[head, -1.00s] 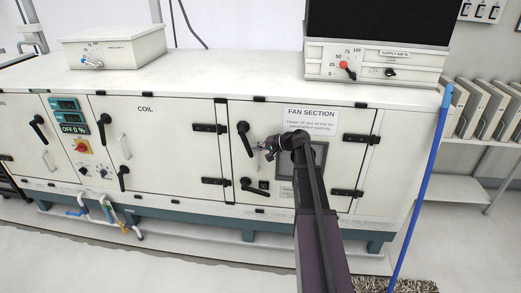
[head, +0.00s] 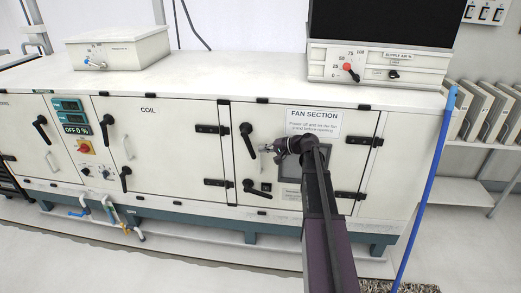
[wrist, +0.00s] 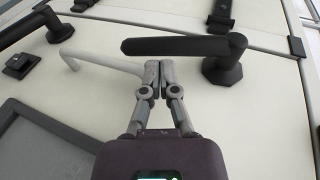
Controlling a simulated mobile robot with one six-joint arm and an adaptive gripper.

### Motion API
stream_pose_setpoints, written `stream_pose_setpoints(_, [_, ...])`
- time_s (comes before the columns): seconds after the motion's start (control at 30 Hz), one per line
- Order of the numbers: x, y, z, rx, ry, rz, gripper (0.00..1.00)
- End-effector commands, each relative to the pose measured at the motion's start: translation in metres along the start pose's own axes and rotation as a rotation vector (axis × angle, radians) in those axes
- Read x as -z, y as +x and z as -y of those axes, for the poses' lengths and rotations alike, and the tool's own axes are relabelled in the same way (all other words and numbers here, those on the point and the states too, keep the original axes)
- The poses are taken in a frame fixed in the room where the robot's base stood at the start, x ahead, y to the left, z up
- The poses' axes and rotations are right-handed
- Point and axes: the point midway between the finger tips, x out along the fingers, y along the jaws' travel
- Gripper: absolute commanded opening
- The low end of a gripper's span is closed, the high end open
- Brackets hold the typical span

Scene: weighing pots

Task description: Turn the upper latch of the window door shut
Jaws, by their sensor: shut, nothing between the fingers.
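The window door (head: 350,128) is the fan section door with a dark-framed window (head: 289,167). Its upper latch (head: 247,140) is a black lever hanging from its pivot, slanting slightly right. In the wrist view, turned sideways, this latch (wrist: 180,46) lies across the upper right, its pivot at the right. My gripper (wrist: 152,68) is shut and empty, its fingertips beside the middle of the lever, on its window side. I cannot tell if they touch it. In the head view, my gripper (head: 268,150) is small, right of the latch. The lower latch (head: 257,189) points right and slightly down.
A pale fixed door handle (wrist: 105,62) stands beside my fingertips in the wrist view. A small black plate (head: 266,186) sits near the lower latch. The coil door (head: 165,140) lies left of the seam. A blue pole (head: 425,190) leans at the right.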

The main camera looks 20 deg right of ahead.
Motion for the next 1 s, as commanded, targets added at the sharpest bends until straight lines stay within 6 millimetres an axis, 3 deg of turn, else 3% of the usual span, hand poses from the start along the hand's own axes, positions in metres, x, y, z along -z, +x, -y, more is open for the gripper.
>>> stream_pose_setpoints(0.6, [0.004, -0.097, -0.002, 0.0, 0.002, -0.003, 0.0])
stream_pose_setpoints(0.8, [0.004, -0.115, -0.003, 0.0, 0.001, -0.002, 0.0])
stream_pose_setpoints(1.0, [0.004, -0.12, -0.004, 0.0, 0.0, 0.0, 0.0])
